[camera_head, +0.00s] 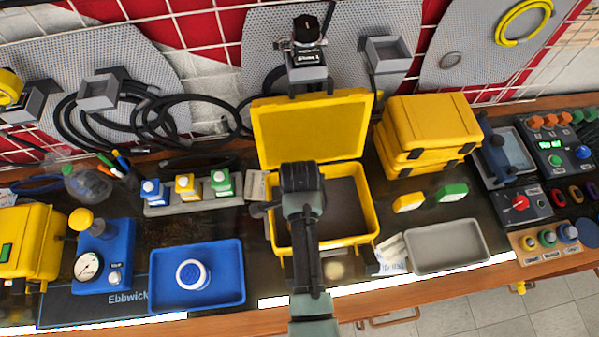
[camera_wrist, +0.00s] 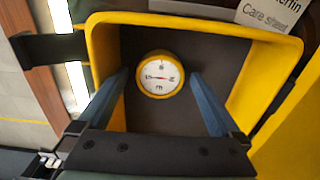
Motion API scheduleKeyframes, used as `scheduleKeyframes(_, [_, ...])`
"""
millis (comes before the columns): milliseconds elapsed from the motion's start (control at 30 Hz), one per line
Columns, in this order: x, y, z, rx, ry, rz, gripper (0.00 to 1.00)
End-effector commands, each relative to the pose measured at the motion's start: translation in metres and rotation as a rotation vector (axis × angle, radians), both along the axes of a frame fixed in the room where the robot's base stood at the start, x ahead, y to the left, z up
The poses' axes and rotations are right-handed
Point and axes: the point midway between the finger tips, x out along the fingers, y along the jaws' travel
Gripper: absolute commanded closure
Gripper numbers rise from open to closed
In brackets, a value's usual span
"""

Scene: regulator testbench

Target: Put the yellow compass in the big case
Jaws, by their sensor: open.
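The big case (camera_head: 371,215) is an open yellow box with a dark inner floor, its lid raised at the back; its rim (camera_wrist: 200,22) also shows in the wrist view. The yellow compass (camera_wrist: 160,73), a round yellow ring with a white dial and red needle, is inside the case walls, face up over the dark floor. My gripper (camera_wrist: 159,75) is open, with one blue finger on each side of the compass and visible gaps beside it. In the head view my arm covers the middle of the case and hides the compass.
Stacked closed yellow cases (camera_head: 430,125) stand to the right of the open case. A grey tray (camera_head: 447,246) lies at front right. A blue tray (camera_head: 215,295) with a round white-and-blue item lies at left. A bottle rack (camera_head: 190,205) stands behind it.

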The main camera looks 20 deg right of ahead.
Motion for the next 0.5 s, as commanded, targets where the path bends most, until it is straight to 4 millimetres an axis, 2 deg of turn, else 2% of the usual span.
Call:
scheduleKeyframes(167, [0.001, 0.000, 0.016, -0.001, -0.003, 0.000, 0.00])
scheduleKeyframes(500, [0.002, -0.001, 0.087, -0.001, -0.005, -0.002, 0.00])
